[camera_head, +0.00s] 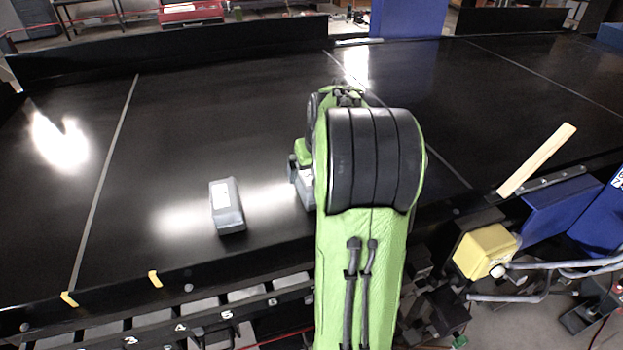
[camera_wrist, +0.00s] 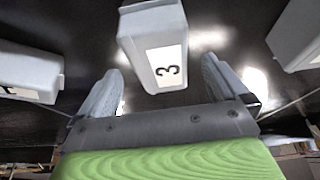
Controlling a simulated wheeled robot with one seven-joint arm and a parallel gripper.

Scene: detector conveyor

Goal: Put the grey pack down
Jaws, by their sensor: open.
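A grey pack with a white label marked 3 (camera_wrist: 150,35) lies on the black belt in the wrist view. My gripper (camera_wrist: 162,70) is open, with one finger on each side of this pack's near end and a visible gap to each. In the head view my green arm hides most of the gripper. A grey piece (camera_head: 306,190) shows beside the arm there; I cannot tell whether it is this pack. Another grey pack with a white label (camera_head: 228,206) lies on the belt to the left of my arm.
The wrist view shows one more grey pack at the left (camera_wrist: 28,72) and one at the right (camera_wrist: 297,35). A pale wooden strip (camera_head: 537,160) lies at the belt's right front edge, near a yellow box (camera_head: 484,251). The black belt (camera_head: 200,110) is clear toward the back.

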